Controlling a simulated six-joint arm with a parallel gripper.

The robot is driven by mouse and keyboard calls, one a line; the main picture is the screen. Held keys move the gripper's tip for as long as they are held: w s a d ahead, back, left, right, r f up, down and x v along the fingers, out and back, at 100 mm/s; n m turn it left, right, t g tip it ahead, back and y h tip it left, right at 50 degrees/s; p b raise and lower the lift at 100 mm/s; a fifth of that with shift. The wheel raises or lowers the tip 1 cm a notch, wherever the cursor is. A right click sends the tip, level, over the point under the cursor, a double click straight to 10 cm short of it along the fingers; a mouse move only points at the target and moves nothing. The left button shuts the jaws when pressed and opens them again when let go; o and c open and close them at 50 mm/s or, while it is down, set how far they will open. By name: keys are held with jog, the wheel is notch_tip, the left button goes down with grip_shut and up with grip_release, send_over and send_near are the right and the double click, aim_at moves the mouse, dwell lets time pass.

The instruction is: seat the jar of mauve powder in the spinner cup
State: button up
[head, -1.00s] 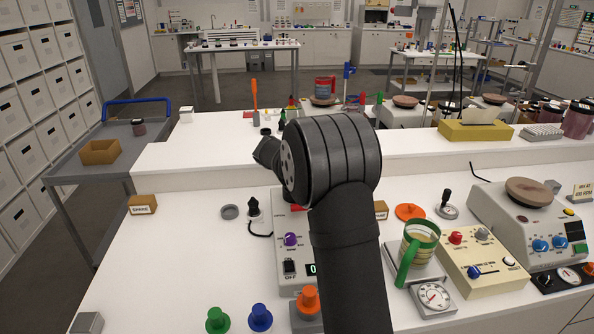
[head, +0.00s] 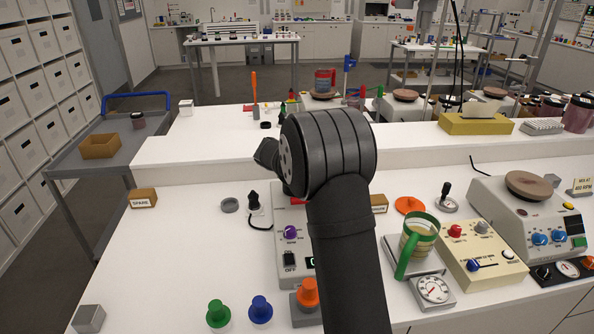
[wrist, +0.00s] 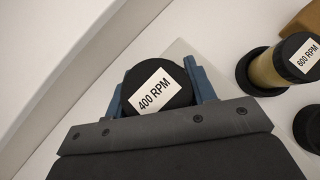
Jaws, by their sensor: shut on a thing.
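In the wrist view my gripper (wrist: 158,92) has its blue fingers on either side of a jar with a black lid labelled "400 RPM" (wrist: 158,92). It is shut on this jar. The lid faces the camera, so the powder inside is hidden and I cannot tell its colour. In the head view my arm hides the gripper and this jar. A second jar, labelled "600 RPM" (wrist: 291,60), holds tan powder and stands in a black ring-like base at the right of the wrist view. I cannot pick out the spinner cup with certainty.
A grey device with a purple knob (head: 291,232) is partly behind my arm. A green-handled mug (head: 418,243), a cream control box (head: 482,258) and a disc-topped machine (head: 530,218) stand to the right. Green (head: 217,313) and blue (head: 260,309) knobbed pieces stand in front. The table's left part is fairly clear.

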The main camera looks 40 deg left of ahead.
jog(key=o, duration=1.1)
jog(key=shift+f, duration=0.15)
jog(key=v, duration=1.7)
jog(key=shift+s, duration=0.2)
jog(key=x, duration=1.7)
jog(key=shift+w, duration=0.2)
